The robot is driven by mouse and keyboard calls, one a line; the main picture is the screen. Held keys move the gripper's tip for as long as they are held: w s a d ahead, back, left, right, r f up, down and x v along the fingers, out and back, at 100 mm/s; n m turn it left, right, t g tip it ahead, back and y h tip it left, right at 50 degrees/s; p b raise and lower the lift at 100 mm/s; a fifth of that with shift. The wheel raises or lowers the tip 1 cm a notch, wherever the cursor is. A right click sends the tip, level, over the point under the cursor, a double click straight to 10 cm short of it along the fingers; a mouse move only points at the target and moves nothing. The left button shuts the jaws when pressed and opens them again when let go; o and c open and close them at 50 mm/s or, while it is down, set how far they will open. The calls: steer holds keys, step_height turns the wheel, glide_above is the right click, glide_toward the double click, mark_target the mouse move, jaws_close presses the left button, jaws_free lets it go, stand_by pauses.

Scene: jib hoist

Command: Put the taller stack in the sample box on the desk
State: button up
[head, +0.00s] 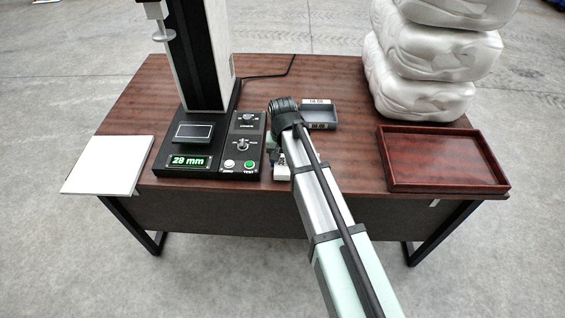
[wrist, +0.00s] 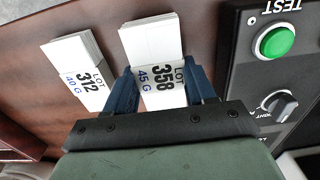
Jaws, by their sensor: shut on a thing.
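Two stacks of white cards show in the wrist view. One is labelled LOT 358, 45 G (wrist: 152,40); the other, labelled LOT 312, 40 G (wrist: 75,55), lies to its left, apart from it. My gripper (wrist: 160,70) has its blue fingers on both sides of the LOT 358 stack and is shut on it. From this angle I cannot tell which stack is taller. In the head view my arm mostly hides the gripper and stacks. A small open grey box (head: 321,113) with labels, too small to read, stands on the desk behind my wrist; it looks empty.
A white plate (head: 108,165) lies at the desk's left edge. An empty dark red tray (head: 440,158) is at the right. Piled white bundles (head: 420,90) stand behind it.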

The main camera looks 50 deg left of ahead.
step_height(320, 180, up, 8)
steer(key=shift+f, duration=0.2)
steer(key=shift+w+r, duration=0.1)
steer(key=shift+r, duration=0.2)
steer(key=shift+w+d+r, duration=0.2)
steer(key=shift+w, duration=0.05)
steer(key=w+d+m, duration=0.1)
steer(key=w+d, duration=0.1)
steer(key=w, duration=0.4)
steer(key=m, duration=1.6)
glide_above(317, 119)
steer(key=shift+m, duration=0.3)
steer(key=shift+s+f, duration=0.1)
steer(key=shift+f, duration=4.45)
steer(key=shift+f, duration=0.1)
